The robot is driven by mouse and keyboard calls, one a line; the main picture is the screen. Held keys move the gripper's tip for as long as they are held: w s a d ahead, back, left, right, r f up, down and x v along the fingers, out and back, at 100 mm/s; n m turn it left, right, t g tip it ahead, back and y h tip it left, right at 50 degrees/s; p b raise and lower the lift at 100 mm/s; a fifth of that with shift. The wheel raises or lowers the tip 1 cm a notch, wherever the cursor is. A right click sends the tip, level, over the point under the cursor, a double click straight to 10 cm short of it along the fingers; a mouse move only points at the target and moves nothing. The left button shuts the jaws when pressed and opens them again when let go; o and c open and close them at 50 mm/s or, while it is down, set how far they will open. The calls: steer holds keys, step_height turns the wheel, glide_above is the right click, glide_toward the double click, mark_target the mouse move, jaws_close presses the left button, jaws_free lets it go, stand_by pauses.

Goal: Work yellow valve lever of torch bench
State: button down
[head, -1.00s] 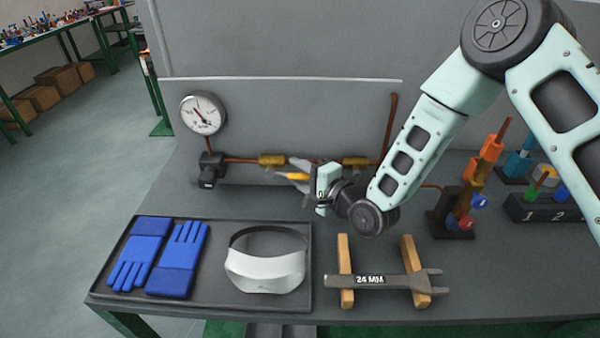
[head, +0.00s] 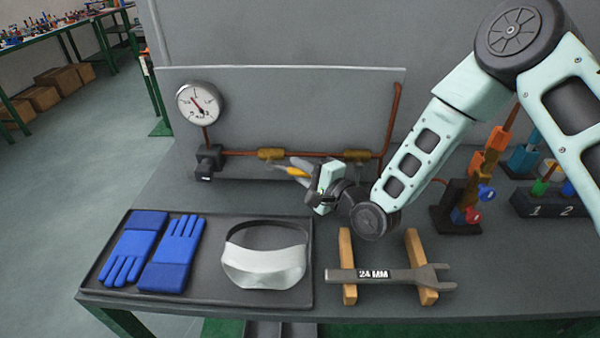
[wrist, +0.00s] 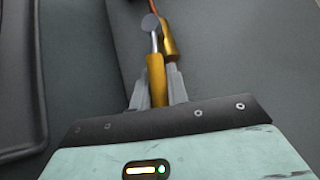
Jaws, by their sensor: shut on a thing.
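The yellow valve lever (head: 292,171) sticks out from the copper pipe line on the torch bench, below the brass valve bodies. My gripper (head: 303,170) is at the lever, with its fingers on either side of the yellow handle. In the wrist view the yellow lever (wrist: 157,80) lies between the two grey fingers, and my gripper (wrist: 158,88) is shut on it. The lever's metal stem runs up to a round grey pivot beside a brass valve body (wrist: 168,40). The brass valve (head: 271,154) also shows in the head view.
A pressure gauge (head: 199,103) stands at the left of the pipe. A tray (head: 205,299) with blue gloves and a white visor lies in front. A 24 MM wrench (head: 390,275) rests on wooden blocks. Torch stands are at the right.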

steer(key=c, duration=1.4)
jaws_free()
steer(key=shift+o, duration=0.2)
steer(key=b+v, duration=0.2)
steer(key=v, duration=0.9)
steer(key=shift+f, duration=0.1)
steer(key=p+v, duration=0.1)
steer(key=v, duration=0.1)
steer(key=p+v, duration=0.1)
steer(key=v, duration=0.1)
steer(key=p+v, duration=0.2)
steer(key=shift+r, duration=0.35)
steer(key=shift+s+d+f+p, duration=0.15)
steer(key=shift+s+p, duration=0.05)
steer(key=shift+p, duration=0.15)
